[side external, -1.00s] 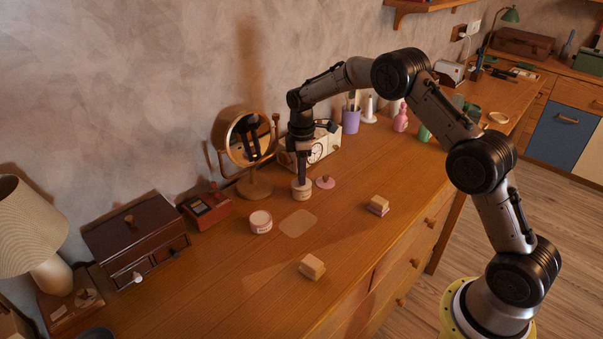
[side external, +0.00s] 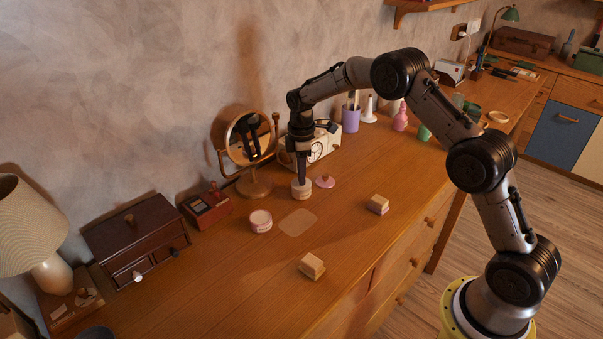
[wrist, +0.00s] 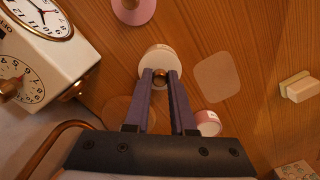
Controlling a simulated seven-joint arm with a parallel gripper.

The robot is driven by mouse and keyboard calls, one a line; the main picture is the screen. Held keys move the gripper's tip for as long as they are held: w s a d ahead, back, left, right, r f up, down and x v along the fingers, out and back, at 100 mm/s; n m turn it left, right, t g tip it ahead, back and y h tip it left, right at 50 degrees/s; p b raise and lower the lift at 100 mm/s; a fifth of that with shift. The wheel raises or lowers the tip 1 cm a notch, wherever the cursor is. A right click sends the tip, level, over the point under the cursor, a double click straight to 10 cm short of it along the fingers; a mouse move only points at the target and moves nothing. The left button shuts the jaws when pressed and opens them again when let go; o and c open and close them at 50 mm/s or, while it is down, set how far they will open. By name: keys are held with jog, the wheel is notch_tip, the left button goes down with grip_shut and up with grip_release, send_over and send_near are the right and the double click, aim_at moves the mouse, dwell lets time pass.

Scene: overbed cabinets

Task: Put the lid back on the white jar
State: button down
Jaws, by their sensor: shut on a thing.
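The white jar (side external: 301,194) stands upright on the wooden top in front of the mirror. My gripper (side external: 302,179) points straight down over it. In the wrist view my fingers (wrist: 160,73) are shut on the small brown knob of a pale round lid (wrist: 155,57). The lid is at the jar's top, and the jar is mostly hidden below it. I cannot tell whether the lid sits fully flat. A pink lid with a knob (side external: 325,182) lies on the table just right of the jar. A pink jar (side external: 260,221) stands to the left, apart from my gripper.
A round mirror (side external: 249,145) and a cream clock box (side external: 325,146) stand close behind the jar. A pale flat mat (side external: 298,222) lies in front. Two small blocks (side external: 378,204) (side external: 312,266) lie nearer the front edge. The wood between them is clear.

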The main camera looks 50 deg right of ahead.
dwell(0.4)
jog(key=shift+c, duration=1)
grip_release()
jog(key=shift+r, duration=3.5)
grip_shut()
jog(key=shift+f, duration=0.4)
